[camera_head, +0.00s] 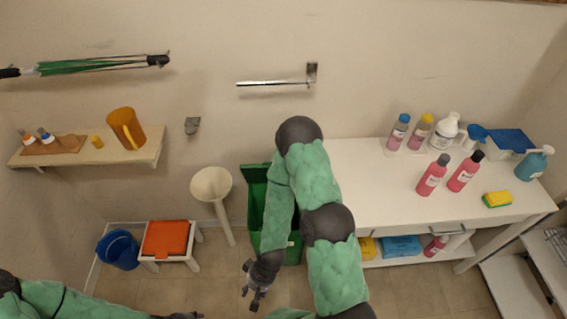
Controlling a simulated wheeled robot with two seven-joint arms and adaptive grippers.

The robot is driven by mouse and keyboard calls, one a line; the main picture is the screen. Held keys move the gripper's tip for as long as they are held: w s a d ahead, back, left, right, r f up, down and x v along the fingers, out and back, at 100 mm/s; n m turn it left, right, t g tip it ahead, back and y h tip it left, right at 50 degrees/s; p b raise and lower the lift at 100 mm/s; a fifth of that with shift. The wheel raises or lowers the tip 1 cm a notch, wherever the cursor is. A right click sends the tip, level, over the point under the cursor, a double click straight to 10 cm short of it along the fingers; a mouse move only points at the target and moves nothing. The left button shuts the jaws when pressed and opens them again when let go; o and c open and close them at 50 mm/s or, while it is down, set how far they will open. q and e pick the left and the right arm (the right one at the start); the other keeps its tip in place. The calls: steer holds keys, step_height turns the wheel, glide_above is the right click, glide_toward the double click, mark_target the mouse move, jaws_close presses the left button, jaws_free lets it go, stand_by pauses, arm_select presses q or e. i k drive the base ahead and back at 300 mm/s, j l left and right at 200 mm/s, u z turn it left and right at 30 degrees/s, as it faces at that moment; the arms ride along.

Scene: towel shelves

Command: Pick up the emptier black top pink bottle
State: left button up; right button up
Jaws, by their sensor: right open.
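Two pink bottles with black tops stand side by side on the white table, the left one (431,177) and the right one (465,174). Both have white labels, and at this size I cannot tell which is emptier. Another pink bottle (435,247) is on the lower shelf, partly hidden by the table top. My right gripper (255,295) is open and empty, low over the floor in front of the green bin, well left of the bottles. My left gripper (185,316) barely shows at the bottom edge, so its jaws are unclear.
On the white table (375,203) stand other bottles (398,132), a blue spray bottle (534,163) and a yellow sponge (496,199). The table's front left is clear. My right arm crosses before the green bin (256,180). An orange-topped stool (166,239) and blue bucket (118,249) stand left.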

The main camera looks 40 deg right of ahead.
mark_target(469, 165)
steer(key=z, duration=2.7)
steer(key=i+l+u, duration=0.1)
steer(key=u, duration=1.5)
steer(key=l+u, duration=0.65)
steer(key=l, duration=0.3)
steer(key=k+l+u, duration=0.15)
steer(key=l+u, duration=0.2)
steer(key=k+l+u, duration=0.2)
steer(key=l+u, duration=0.15)
steer(key=k+l+u, duration=0.3)
steer(key=l, duration=0.2)
steer(key=i, duration=0.1)
